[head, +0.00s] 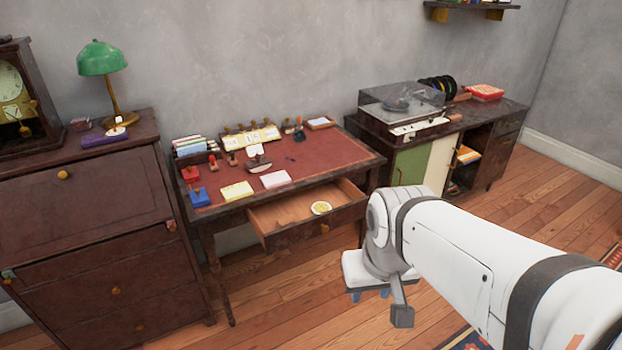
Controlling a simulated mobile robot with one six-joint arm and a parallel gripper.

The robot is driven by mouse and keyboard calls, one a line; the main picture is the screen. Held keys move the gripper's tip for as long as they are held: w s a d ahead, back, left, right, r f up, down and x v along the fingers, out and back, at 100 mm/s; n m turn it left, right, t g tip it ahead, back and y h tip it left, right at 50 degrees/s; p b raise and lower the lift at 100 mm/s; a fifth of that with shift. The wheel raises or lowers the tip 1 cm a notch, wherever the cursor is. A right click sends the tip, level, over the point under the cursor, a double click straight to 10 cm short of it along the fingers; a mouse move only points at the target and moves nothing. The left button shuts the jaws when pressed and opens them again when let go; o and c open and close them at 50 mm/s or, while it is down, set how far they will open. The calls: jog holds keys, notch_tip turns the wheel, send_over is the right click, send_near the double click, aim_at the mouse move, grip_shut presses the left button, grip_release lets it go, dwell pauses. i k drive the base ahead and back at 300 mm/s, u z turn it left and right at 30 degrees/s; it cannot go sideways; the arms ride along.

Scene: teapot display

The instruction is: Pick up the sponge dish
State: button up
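A small round dish with a white rim and a yellow middle (321,208) lies in the open drawer (280,215) of the red-topped desk, near the drawer's front right. It looks like the sponge dish. My gripper (370,295) hangs in front of the desk, to the right of and nearer than the drawer, pointing down. Its two blue fingertips show apart below the white hand, with nothing seen between them. It is clear of the dish.
The desk top (310,155) holds stamps, paper pads and card boxes. A dark wooden cabinet (95,210) with a green lamp (102,60) stands left. A record player (402,105) sits on the sideboard (480,130) at right. The wooden floor (270,310) before the desk is open.

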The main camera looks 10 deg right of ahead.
aim_at(317, 207)
jog(key=z, duration=0.35)
jog(key=k, duration=1.05)
jog(key=z, duration=0.75)
jog(key=i, duration=1.45)
jog(key=u, duration=0.7)
jog(key=i, duration=1.1)
jog(key=u, duration=0.75)
jog(key=i, duration=0.3)
jog(key=u, duration=0.35)
